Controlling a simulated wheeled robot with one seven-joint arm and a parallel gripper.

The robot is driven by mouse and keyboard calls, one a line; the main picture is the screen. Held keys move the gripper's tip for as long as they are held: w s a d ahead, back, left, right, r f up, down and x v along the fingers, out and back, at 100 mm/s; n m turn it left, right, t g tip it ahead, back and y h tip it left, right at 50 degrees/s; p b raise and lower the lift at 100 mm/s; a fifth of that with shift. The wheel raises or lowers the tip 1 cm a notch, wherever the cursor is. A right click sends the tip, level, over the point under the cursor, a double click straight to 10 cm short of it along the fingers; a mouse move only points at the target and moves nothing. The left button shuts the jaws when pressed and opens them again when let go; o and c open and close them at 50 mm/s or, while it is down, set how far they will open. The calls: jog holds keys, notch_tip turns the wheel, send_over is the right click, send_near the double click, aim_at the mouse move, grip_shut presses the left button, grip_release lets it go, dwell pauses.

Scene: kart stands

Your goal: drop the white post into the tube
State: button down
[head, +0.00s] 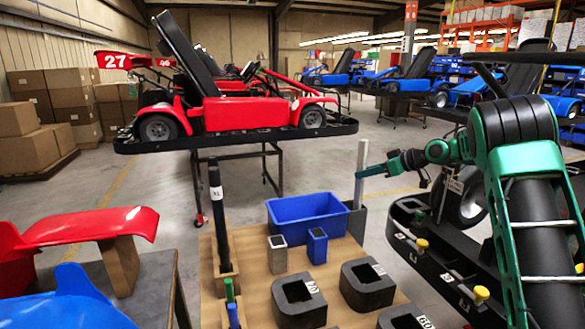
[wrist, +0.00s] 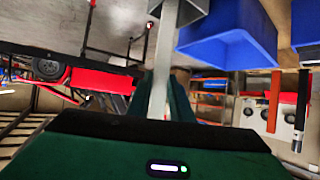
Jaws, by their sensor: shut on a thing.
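In the wrist view the white post (wrist: 160,85) runs from between my fingers to a grey square tube (wrist: 188,9) at the top edge. In the head view a dark grey upright piece (head: 357,222), likely that tube, is right below the post. The post's lower end meets or overlaps its top; I cannot tell whether it is inside.
A blue bin (head: 306,218) is just left of the post. The wooden board (head: 256,283) also bears a tall black post (head: 215,200), small grey (head: 277,254) and blue (head: 317,246) holders and dark blocks (head: 299,301). A black kart stand (head: 440,262) is close on the right.

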jog(key=c, duration=1.5)
grip_release()
jog(key=v, duration=1)
jog(key=shift+s+d+r, duration=0.15)
jog(key=shift+d, duration=0.15)
jog(key=shift+s, duration=0.1)
jog(key=s+d+f+m+g+h, duration=0.1)
jog(key=s+d+m+h, duration=0.25)
jog(key=s, duration=0.65)
jog(key=s+d+f+m+g+h, duration=0.1)
jog(key=s+d+f+m+h, duration=0.3)
jog(key=s, duration=0.7)
jog(key=s+f+m+g, duration=0.2)
jog(key=s, duration=0.9)
jog(key=s+f+m+g+h, duration=0.1)
jog(key=s+f+m+g, duration=0.1)
jog(key=s, duration=1)
jog(key=s+d+f+m+g, duration=0.1)
jog(key=s+f+m+g, duration=0.1)
jog(key=s, duration=1)
jog(key=shift+d+f+m, duration=0.1)
jog(key=shift+f+m, duration=0.15)
jog(key=shift+m, duration=0.4)
jog(key=shift+f+m, duration=0.25)
jog(key=shift+m, duration=0.35)
